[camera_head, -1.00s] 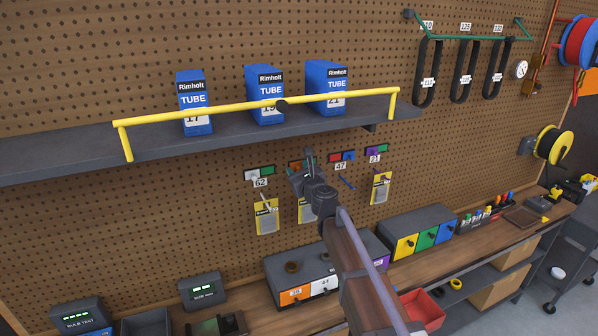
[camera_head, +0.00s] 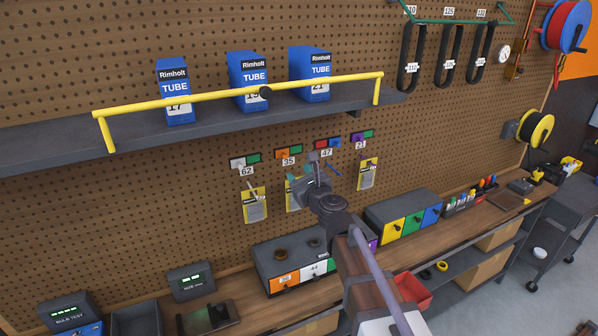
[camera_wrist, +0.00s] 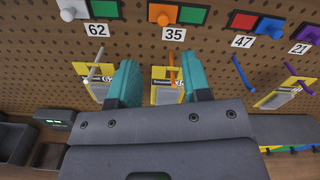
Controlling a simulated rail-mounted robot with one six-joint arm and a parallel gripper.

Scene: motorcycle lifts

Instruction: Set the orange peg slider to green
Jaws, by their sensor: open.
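The orange peg slider (camera_wrist: 163,16) is a small plate on the pegboard with an orange left half and a green right half (camera_wrist: 192,15), above label 35. The slider also shows in the head view (camera_head: 289,153). An orange peg (camera_wrist: 171,68) with a yellow and grey packet (camera_wrist: 165,90) hangs below it. My gripper (camera_wrist: 161,80) is open, its teal fingers apart, below the slider in the wrist view. The peg and packet appear between the fingers; whether they touch anything I cannot tell.
Similar sliders flank it: label 62 (camera_wrist: 88,10) to the left, labels 47 (camera_wrist: 256,22) and 21 (camera_wrist: 309,36) to the right, with pegs below. A shelf with a yellow rail (camera_head: 240,93) runs above. A workbench with boxes (camera_head: 290,268) lies below.

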